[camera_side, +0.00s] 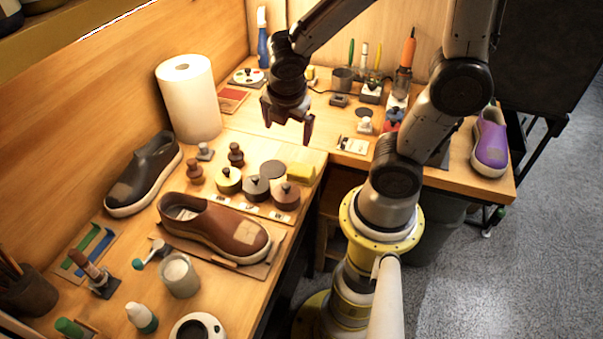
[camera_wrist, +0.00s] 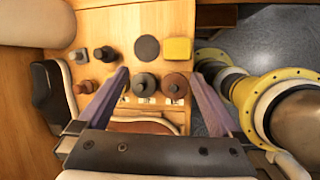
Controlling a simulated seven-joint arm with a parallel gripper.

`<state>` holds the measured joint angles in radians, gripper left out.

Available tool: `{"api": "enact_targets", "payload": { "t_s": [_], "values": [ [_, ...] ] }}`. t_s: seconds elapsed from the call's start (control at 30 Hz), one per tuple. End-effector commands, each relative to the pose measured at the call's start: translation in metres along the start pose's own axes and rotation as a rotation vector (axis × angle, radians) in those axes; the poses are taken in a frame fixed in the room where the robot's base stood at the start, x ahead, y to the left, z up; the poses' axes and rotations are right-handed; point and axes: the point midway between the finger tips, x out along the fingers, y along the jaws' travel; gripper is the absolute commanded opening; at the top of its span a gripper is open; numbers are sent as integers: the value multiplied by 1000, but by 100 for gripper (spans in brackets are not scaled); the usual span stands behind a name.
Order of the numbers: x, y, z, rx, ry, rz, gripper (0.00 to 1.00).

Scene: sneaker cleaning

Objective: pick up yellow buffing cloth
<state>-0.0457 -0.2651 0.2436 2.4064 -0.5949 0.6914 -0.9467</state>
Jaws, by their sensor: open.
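The yellow buffing cloth (camera_side: 300,172) appears as a small, thick yellow square at the right end of the wooden stand, by the bench edge. It also shows in the wrist view (camera_wrist: 178,49), right of a dark round disc (camera_wrist: 147,48). My gripper (camera_side: 288,130) is open and empty, pointing down above the bench and apart from the cloth. In the wrist view the fingers (camera_wrist: 160,75) spread on both sides, and the cloth lies beyond their tips, toward the top. Nothing covers the cloth in either view.
Round lidded pots (camera_side: 257,187) stand in front of the cloth. Dark knobbed pieces (camera_side: 236,155) stand to the left. A brown shoe (camera_side: 213,225) lies nearer, and a paper roll (camera_side: 189,98) stands behind left. Beyond the bench edge is a drop beside my base.

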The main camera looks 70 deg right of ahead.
Motion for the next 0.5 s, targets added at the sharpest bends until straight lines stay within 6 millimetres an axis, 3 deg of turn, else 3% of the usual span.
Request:
{"api": "enact_targets", "payload": {
  "t_s": [0.1,0.37,0.5],
  "values": [
    [27,-8,-7,-121,-32,-89,100],
    [50,-20,-12,-163,-46,-165,100],
    [73,-26,-11,-162,-43,-169,100]
  ]
}}
